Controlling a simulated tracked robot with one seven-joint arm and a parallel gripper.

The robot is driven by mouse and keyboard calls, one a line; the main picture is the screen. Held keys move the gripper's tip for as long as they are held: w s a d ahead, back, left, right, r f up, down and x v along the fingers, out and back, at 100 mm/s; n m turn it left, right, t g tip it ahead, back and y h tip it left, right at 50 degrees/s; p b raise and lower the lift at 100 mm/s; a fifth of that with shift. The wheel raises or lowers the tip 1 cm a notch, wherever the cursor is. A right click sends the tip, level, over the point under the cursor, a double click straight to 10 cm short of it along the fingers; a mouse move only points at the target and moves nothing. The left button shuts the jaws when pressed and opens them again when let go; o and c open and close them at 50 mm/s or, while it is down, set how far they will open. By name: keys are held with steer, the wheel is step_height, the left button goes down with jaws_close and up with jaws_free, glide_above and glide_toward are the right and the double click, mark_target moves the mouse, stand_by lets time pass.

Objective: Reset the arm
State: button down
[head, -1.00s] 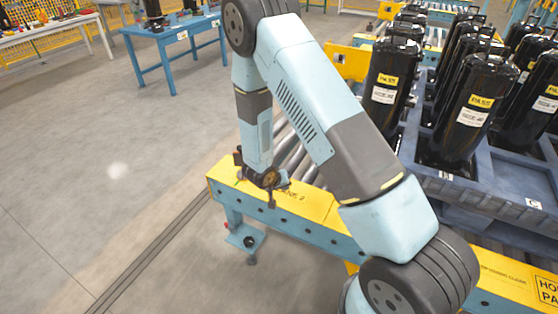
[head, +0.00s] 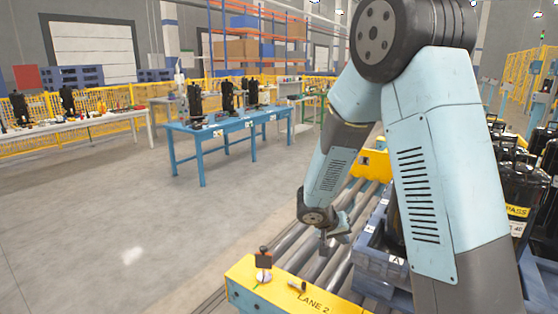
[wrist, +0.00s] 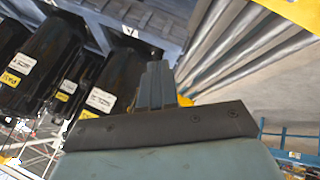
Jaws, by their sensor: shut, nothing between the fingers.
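My gripper (head: 330,246) hangs low above the conveyor rollers in the head view, beside the blue pallet and apart from it. Its fingers (wrist: 156,75) are together and empty in the wrist view. My arm is bent, with its upper part filling the right of the head view and hiding part of the pallet. The wrist view also shows black compressors (wrist: 45,60) with yellow and white labels at left, and the grey-blue pallet (wrist: 135,35) at the top.
The yellow rail (head: 262,290) marked LANE 2 carries a small sensor post (head: 263,262). Conveyor rollers (head: 297,248) run beside the pallet (head: 370,250). A blue workbench (head: 215,128) with black cylinders stands behind, a white table (head: 75,130) farther left. The floor at left is clear.

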steer(key=s+d+r+y, duration=0.1)
steer(key=s+d+r, duration=0.2)
steer(key=s+r, duration=0.45)
steer(key=s+d+r+y, duration=0.1)
steer(key=s+d+r, duration=0.3)
steer(key=r, duration=0.6)
steer(key=s+a+r+n+y, duration=0.1)
steer(key=s+r, duration=0.3)
steer(key=s, duration=0.4)
steer(key=s+a+r+n+t+y, duration=0.1)
steer(key=s+a+r+y, duration=0.1)
steer(key=s, duration=0.6)
step_height(320, 180, up, 2)
steer(key=shift+r+y, duration=0.1)
steer(key=shift+y, duration=0.7)
steer(key=c, duration=1.8)
jaws_free()
steer(key=shift+s, duration=0.1)
steer(key=shift+c, duration=0.2)
